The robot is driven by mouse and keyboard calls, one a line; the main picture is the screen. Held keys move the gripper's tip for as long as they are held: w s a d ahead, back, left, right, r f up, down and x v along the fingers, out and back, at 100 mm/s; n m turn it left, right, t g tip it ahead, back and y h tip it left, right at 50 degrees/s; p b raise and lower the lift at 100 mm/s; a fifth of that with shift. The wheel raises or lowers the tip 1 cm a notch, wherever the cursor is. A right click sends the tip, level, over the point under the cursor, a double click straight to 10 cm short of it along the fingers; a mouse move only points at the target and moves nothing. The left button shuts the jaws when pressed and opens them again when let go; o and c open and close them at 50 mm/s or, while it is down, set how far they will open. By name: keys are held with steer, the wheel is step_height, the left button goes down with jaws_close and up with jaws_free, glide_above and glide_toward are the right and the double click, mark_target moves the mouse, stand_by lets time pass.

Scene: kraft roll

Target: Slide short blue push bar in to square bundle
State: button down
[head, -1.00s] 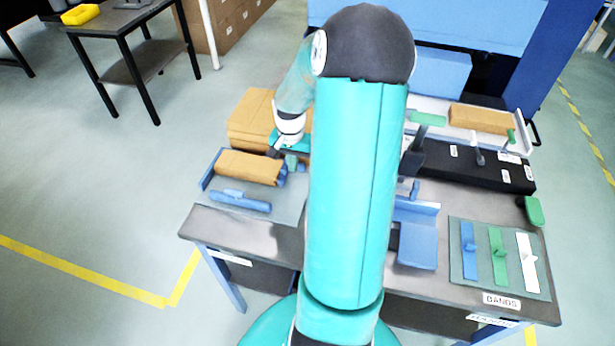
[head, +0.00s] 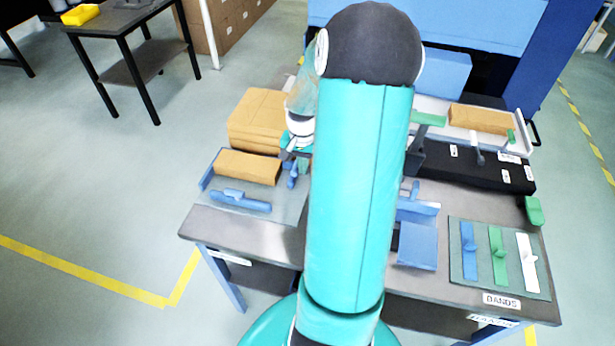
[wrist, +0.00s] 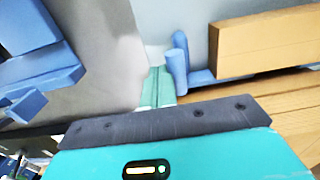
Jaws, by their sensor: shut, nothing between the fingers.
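The square bundle (head: 248,167) is a brown kraft block lying on the grey board at the left of the table. The short blue push bar (head: 292,175) stands at its right end, with a narrow gap between them. In the wrist view its blue upright handle (wrist: 177,62) is left of the bundle (wrist: 265,42). My gripper (head: 301,166) is shut and empty, low beside the bar on its right. In the wrist view my green fingertips (wrist: 156,88) are just left of the handle; I cannot tell whether they touch it. My arm partly hides this area.
A longer blue bar (head: 240,201) lies in front of the bundle. A larger brown stack (head: 256,120) stands behind it. Right of my arm are a blue holder (head: 417,245), a board with colored bands (head: 498,258) and a black unit (head: 470,168).

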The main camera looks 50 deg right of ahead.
steer(key=shift+s+d, duration=0.35)
steer(key=shift+s, duration=0.5)
steer(key=shift+s+d, duration=0.35)
steer(key=shift+s, duration=0.45)
step_height(320, 180, up, 7)
steer(key=w+a+r+n+t+h, duration=0.1)
steer(key=w+a+r+n, duration=0.15)
steer(key=a+r, duration=0.55)
steer(key=w+a+r+n+t+h, duration=0.15)
steer(key=a+r+n, duration=0.25)
steer(key=a, duration=0.7)
steer(key=s+a+r+n+t+y, duration=0.1)
steer(key=s+a+r+n, duration=0.1)
steer(key=a, duration=0.6)
steer(key=s+a+r+n+t+y, duration=0.1)
steer(key=s+a+r+n+t, duration=0.1)
steer(key=s+a+n, duration=0.3)
steer(key=a, duration=0.3)
steer(key=shift+a+r, duration=0.35)
steer(key=shift+a, duration=0.05)
